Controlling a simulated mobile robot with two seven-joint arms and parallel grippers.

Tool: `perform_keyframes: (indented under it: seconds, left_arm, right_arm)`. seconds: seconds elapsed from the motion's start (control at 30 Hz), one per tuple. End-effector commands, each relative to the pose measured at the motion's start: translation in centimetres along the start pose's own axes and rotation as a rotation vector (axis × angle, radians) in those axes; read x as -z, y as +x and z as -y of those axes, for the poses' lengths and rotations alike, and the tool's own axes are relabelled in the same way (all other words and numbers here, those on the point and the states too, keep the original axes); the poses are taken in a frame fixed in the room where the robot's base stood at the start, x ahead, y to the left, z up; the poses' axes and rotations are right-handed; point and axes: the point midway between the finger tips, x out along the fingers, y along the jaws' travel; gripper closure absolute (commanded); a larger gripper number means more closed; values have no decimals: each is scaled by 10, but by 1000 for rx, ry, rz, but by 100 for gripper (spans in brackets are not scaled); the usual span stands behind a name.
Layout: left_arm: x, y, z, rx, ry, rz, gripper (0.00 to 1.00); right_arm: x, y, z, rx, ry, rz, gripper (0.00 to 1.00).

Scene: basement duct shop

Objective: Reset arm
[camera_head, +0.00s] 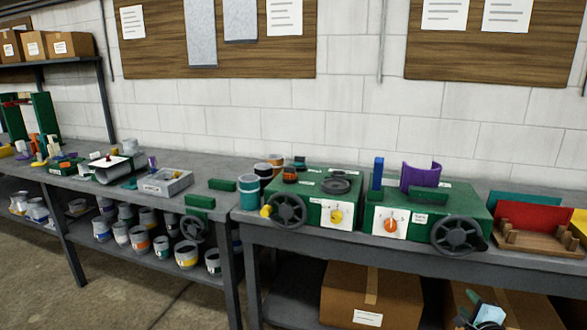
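My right gripper (485,314) shows only in part at the bottom edge of the head view, right of centre. It is in front of the cardboard boxes under the right bench and below the bench top. It appears apart from everything on the bench. Its fingers are too small and cut off to tell whether they are open or shut, or hold anything. My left gripper is not in view.
The right bench (300,232) carries two green machines (315,187) (430,205) with black handwheels and a wooden rack (540,240). A cardboard box (370,295) stands beneath. The left bench (205,165) holds tools and a grey tray (165,183). Floor is clear at left.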

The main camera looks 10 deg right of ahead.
Motion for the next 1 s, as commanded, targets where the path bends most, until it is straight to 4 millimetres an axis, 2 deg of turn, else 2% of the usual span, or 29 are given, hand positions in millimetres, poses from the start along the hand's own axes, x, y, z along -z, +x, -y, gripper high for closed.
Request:
perform_keyframes:
  seconds: [0.03, 0.17, 0.27, 0.4, 0.47, 0.6, 0.7, 0.8, 0.9, 1.0]
  left_arm:
    - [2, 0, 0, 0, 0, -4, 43]
    - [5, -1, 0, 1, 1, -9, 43]
    - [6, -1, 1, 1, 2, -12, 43]
    - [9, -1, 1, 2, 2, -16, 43]
    - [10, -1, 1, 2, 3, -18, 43]
    - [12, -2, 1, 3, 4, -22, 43]
    - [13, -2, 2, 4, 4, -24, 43]
    - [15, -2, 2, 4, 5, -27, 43]
    - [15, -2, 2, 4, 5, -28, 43]
    - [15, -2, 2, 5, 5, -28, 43]
  right_arm:
    - [-8, -15, -23, -43, -142, 20, 60]
    - [-31, -54, -79, -133, -504, 95, 60]
    - [-50, -90, -122, -187, -767, 176, 60]
    - [-77, -153, -180, -238, -1104, 321, 60]
    - [-89, -183, -203, -248, -1235, 390, 60]
    - [-115, -259, -248, -245, -1502, 564, 60]
    - [-132, -314, -271, -219, -1660, 687, 60]
    - [-148, -363, -285, -184, -1779, 793, 60]
    - [-158, -399, -292, -149, -1859, 869, 60]
    - [-165, -420, -295, -124, -1904, 914, 60]
